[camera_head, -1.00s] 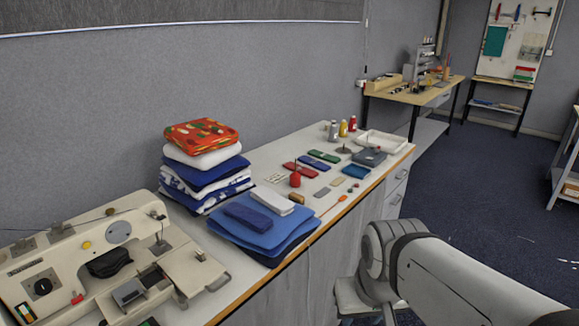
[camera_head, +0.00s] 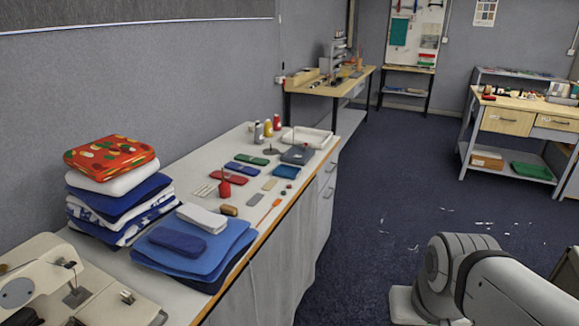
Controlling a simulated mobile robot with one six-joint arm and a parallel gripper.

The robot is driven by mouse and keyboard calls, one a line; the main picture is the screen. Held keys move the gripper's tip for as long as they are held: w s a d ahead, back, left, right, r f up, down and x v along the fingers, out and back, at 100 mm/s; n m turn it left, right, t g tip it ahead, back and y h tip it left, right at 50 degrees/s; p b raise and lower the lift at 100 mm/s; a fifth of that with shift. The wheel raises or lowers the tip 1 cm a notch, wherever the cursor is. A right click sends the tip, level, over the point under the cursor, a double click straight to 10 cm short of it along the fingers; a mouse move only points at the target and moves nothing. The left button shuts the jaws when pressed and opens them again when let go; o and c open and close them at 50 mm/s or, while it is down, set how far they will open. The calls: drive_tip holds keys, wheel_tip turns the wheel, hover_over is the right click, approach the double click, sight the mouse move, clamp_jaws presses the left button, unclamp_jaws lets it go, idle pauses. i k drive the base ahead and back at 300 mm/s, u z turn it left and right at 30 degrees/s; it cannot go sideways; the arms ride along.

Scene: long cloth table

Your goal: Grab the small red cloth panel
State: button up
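A small flat red cloth panel (camera_head: 229,177) lies on the long table (camera_head: 262,188), about midway along it. Just in front of it stands a small upright red item (camera_head: 224,190), which partly overlaps it in the picture. A blue panel (camera_head: 246,168) and a green panel (camera_head: 252,159) lie just beyond it. My arm shows at the lower right, over the floor and apart from the table. My gripper is outside the picture.
A tall stack of folded cloth (camera_head: 118,189), a blue cloth pile (camera_head: 188,256) and a sewing machine (camera_head: 70,285) fill the near table. Bottles (camera_head: 267,129) and a white tray (camera_head: 306,138) stand at the far end. The floor (camera_head: 370,230) right of the table is clear except for small scraps.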

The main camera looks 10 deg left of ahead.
sight(240, 180)
drive_tip(key=z, duration=0.75)
drive_tip(key=i, duration=2.35)
drive_tip(key=u, duration=2.8)
drive_tip(key=i, duration=1)
